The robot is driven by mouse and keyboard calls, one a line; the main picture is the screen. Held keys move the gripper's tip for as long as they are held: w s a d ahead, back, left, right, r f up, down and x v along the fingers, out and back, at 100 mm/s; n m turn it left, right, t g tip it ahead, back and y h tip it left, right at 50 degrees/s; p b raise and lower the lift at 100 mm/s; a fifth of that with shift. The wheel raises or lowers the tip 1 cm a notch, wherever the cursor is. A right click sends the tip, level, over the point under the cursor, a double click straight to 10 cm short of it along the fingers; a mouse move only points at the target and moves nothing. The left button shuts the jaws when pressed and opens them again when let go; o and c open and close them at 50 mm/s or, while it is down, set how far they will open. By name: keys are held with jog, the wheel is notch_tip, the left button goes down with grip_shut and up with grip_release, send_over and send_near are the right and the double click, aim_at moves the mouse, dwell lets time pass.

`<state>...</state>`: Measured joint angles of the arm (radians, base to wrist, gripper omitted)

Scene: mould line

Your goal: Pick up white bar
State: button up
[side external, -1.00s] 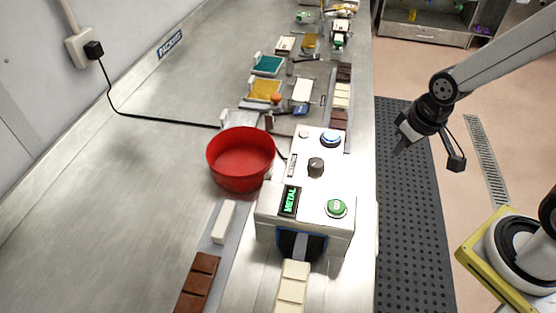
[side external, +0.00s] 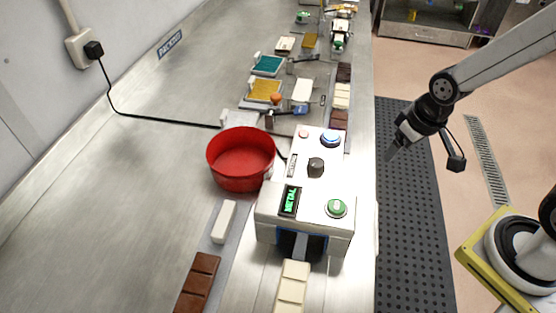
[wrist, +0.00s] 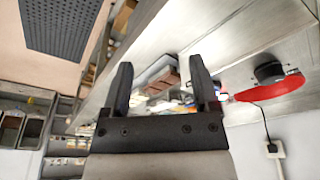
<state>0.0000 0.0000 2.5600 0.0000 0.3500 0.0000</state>
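A small plain white bar (side external: 223,221) lies on a grey strip left of the metal detector, just below the red bowl. A longer segmented cream-white bar (side external: 292,287) lies at the detector's near opening, partly cut off by the bottom edge. More cream pieces (side external: 342,95) lie between brown ones beyond the detector. My gripper (side external: 390,155) hangs over the floor mat, right of the bench and apart from all bars. In the wrist view my gripper (wrist: 160,78) has its two fingers wide apart with nothing held between them. I cannot make out the plain white bar there.
The white metal detector (side external: 310,195) stands between my gripper and the plain bar. The red bowl (side external: 240,160) sits beside it. A brown bar (side external: 197,285) lies at the front. Coloured trays (side external: 267,65) stand farther back. The bench's left side is clear except for a cable.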

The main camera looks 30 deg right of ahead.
jog(key=shift+o, duration=1)
jog(key=shift+r, duration=0.15)
jog(key=shift+w+v, duration=0.55)
jog(key=shift+v, duration=1.9)
jog(key=a+m+g+y, duration=0.25)
jog(key=a+m, duration=0.25)
jog(key=a, duration=1.1)
jog(key=s+a+m+g, duration=0.2)
jog(key=s+a, duration=0.1)
jog(key=a, duration=0.4)
jog(key=s+a+m+g, duration=0.1)
jog(key=s+a+m, duration=0.15)
jog(key=a, duration=0.45)
jog(key=shift+n+g+y, duration=0.25)
jog(key=shift+y, duration=0.1)
jog(key=f, duration=0.4)
jog(key=shift+s+f, duration=0.15)
jog(key=shift+s, duration=0.2)
jog(key=shift+f, duration=0.3)
jog(key=shift+f, duration=0.1)
